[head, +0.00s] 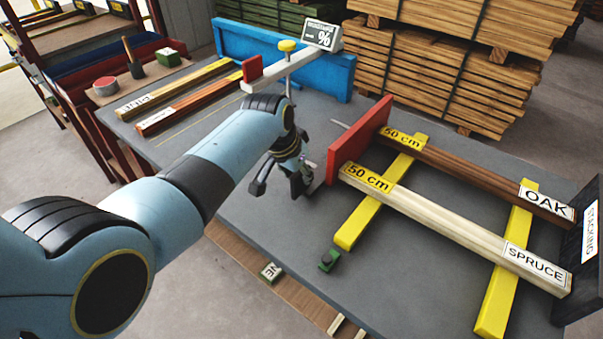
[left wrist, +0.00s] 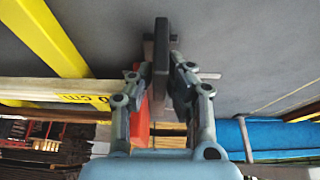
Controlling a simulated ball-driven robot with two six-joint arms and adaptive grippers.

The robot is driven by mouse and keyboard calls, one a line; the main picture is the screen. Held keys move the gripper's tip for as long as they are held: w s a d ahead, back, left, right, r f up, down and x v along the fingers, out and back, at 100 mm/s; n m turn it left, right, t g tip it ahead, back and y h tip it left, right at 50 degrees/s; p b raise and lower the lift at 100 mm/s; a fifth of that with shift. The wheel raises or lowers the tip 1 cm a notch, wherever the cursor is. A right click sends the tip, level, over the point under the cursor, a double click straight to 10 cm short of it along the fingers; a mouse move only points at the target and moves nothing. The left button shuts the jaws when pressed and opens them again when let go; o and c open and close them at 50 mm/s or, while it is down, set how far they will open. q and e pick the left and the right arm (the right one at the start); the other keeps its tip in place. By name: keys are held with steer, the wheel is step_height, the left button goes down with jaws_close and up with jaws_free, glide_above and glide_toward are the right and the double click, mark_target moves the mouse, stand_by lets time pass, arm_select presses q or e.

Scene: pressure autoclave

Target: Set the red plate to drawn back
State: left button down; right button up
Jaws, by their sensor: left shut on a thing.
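The red plate (head: 358,140) stands upright on the grey table, at the left ends of the spruce beam (head: 440,222) and the oak beam (head: 470,180). It appears to touch or nearly touch those ends. A short grey rod sticks out from its left side. My left gripper (head: 300,180) is low over the table, just left of the plate's near end. In the left wrist view, its fingers (left wrist: 158,75) are shut on a dark upright bar (left wrist: 161,52). Part of the red plate (left wrist: 140,125) shows beside the fingers; its join to the bar is hidden.
Two yellow rails (head: 360,218) lie under the beams. A black stop marked STACKING (head: 586,240) stands at the right. A blue fence (head: 252,45) and a % meter (head: 322,36) are behind. A small green block (head: 329,260) lies near the front edge.

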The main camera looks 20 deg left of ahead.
arm_select(q)
steer(key=w+a, duration=0.1)
steer(key=a, duration=0.2)
steer(key=w+a+b, duration=0.1)
steer(key=a, duration=0.2)
steer(key=w+a, duration=0.1)
steer(key=a, duration=0.2)
steer(key=shift+w+a, duration=0.1)
steer(key=shift+w, duration=0.1)
steer(key=shift+w+a+r, duration=0.1)
steer(key=shift+a, duration=0.15)
steer(key=c, duration=1.3)
jaws_free()
steer(key=shift+a, duration=0.15)
steer(key=v, duration=1.1)
steer(key=shift+r, duration=0.4)
